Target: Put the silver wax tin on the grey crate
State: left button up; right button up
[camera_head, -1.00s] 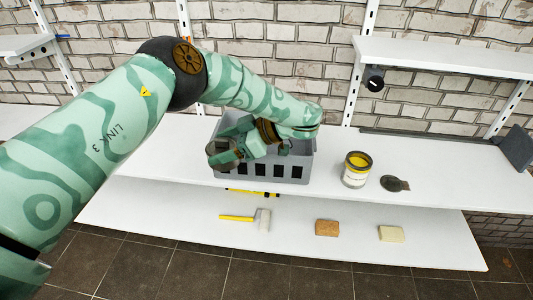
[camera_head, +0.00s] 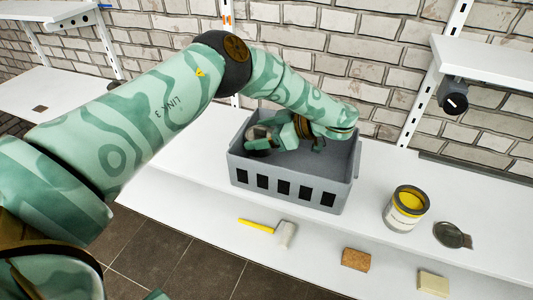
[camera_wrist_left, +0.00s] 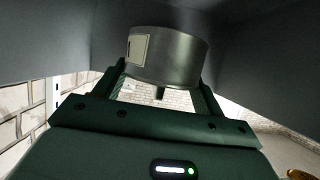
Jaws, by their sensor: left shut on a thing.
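The silver wax tin (camera_wrist_left: 168,57) is a short metal cylinder with a pale label. It sits between the fingers of my left gripper (camera_head: 268,136), which is shut on it; in the head view the tin (camera_head: 257,141) shows at the left tip of the gripper. The grey crate (camera_head: 290,188) stands on the upper white shelf. The gripper and tin are within the crate's opening in the head view. Whether the tin touches the crate's floor cannot be told. Grey surfaces surround the tin in the wrist view. My right gripper is not in view.
A yellow paint can (camera_head: 407,208) and a dark round lid (camera_head: 452,235) stand right of the crate. On the lower shelf lie a yellow-handled mallet (camera_head: 284,235), a brown block (camera_head: 356,259) and a cream block (camera_head: 433,283). A brick wall (camera_head: 300,50) is behind.

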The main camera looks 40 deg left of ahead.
pick_arm(q)
jog(key=shift+f, duration=0.65)
notch_tip(320, 180, down, 4)
jog(key=shift+s+f+b, duration=0.1)
jog(key=shift+b, duration=0.9)
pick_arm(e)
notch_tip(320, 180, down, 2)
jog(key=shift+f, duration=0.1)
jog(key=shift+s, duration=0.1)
pick_arm(q)
jog(key=o, duration=1)
jog(key=shift+o, duration=0.2)
jog(key=v, duration=0.7)
jog(key=shift+d+r+p, duration=0.25)
jog(key=shift+d+p, duration=0.05)
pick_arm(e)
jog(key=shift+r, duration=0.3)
